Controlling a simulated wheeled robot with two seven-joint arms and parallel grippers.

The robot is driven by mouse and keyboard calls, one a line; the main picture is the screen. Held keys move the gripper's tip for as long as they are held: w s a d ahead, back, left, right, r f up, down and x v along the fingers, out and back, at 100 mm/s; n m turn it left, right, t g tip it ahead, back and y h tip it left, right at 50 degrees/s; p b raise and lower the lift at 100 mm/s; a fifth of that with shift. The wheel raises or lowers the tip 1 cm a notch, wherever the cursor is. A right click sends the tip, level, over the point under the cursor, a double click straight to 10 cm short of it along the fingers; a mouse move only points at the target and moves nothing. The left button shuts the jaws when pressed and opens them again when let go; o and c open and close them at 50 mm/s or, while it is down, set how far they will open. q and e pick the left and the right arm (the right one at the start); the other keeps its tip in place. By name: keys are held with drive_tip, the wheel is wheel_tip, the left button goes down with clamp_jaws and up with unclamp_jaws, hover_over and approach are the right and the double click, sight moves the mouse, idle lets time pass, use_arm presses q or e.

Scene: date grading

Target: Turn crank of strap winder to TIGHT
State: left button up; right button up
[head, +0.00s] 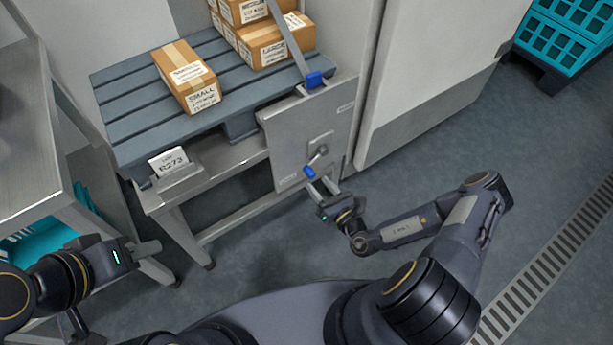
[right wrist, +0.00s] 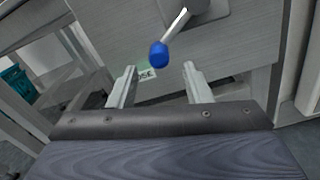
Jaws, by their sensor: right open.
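The strap winder (head: 290,135) is a grey metal panel on the front of the pallet stand. Its crank (head: 317,153) has a metal arm and a blue knob (head: 309,171) that points down and left. In the right wrist view the blue knob (right wrist: 158,54) hangs above a green-and-white label (right wrist: 147,74) ending in "OSE". My right gripper (head: 323,190) is just below the knob; in the right wrist view its open fingers (right wrist: 158,88) are on either side, short of the knob. My left gripper (head: 142,250) is at the lower left, away from the winder; its fingers are unclear.
A blue-grey pallet (head: 130,100) carries several cardboard boxes (head: 187,76). A lot card (head: 168,161) stands at the left. A steel table (head: 30,130) is further left. Floor (head: 400,180) is clear at right.

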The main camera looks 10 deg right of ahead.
sight(313, 178)
drive_tip(key=b+x, duration=0.1)
drive_tip(key=x, duration=0.5)
drive_tip(key=shift+c, duration=0.5)
clamp_jaws()
